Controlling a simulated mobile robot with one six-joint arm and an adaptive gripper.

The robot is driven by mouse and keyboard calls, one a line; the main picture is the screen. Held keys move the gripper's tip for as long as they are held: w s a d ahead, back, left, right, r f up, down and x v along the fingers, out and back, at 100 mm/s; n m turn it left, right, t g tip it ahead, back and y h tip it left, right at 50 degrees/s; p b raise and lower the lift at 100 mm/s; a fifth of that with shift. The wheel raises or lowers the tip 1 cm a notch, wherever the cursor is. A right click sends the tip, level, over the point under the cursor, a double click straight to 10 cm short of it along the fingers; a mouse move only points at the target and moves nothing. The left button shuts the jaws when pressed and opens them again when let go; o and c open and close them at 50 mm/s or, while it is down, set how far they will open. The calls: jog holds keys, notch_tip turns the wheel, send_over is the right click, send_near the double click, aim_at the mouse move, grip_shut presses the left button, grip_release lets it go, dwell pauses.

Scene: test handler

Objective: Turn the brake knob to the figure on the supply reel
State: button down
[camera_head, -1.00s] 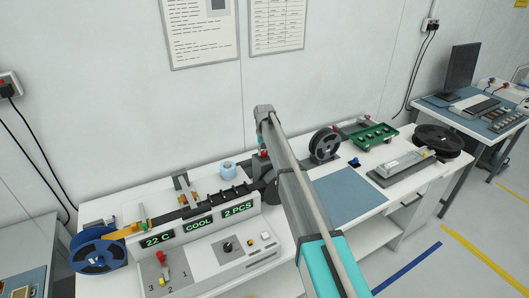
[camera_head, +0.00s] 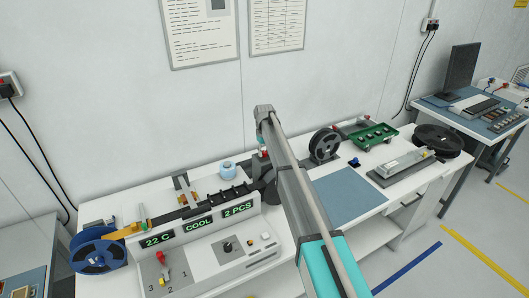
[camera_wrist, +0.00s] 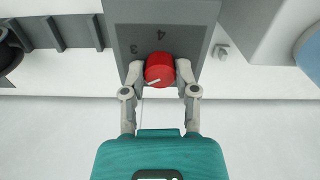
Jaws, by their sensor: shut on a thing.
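The red brake knob (camera_wrist: 160,66) sits on a grey panel (camera_wrist: 195,14) in the wrist view. My gripper (camera_wrist: 160,76) is shut on it, one finger on each side. A white line on the knob points left and slightly down in that view. The figures 3 and 4 show upside down on the panel above the knob; the line points at neither. In the head view, a blue reel (camera_head: 84,243) is at the left end of the bench and a dark reel (camera_head: 325,144) stands farther right. I cannot read a figure on either. My arm hides part of the bench behind it.
A machine with green displays (camera_head: 198,225) reading 22 C, COOL and 2 PCS stands at the left. A light-blue roll (camera_head: 228,169) is behind it. A blue mat (camera_head: 350,195), a green tray (camera_head: 373,136) and another black reel (camera_head: 438,139) lie to the right.

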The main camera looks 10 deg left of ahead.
aim_at(264, 151)
jog(key=shift+c, duration=1.9)
grip_release()
jog(key=shift+m, duration=0.4)
jog(key=m, duration=0.4)
jog(key=shift+m, duration=0.4)
jog(key=m, duration=0.6)
jog(key=shift+a, duration=0.1)
notch_tip(264, 151, up, 14)
jog(key=p, duration=1.4)
jog(key=s+d+n, duration=0.2)
jog(key=s+d, duration=1.6)
jog(key=s, duration=0.2)
jog(key=shift+s+d+f+b, duration=0.3)
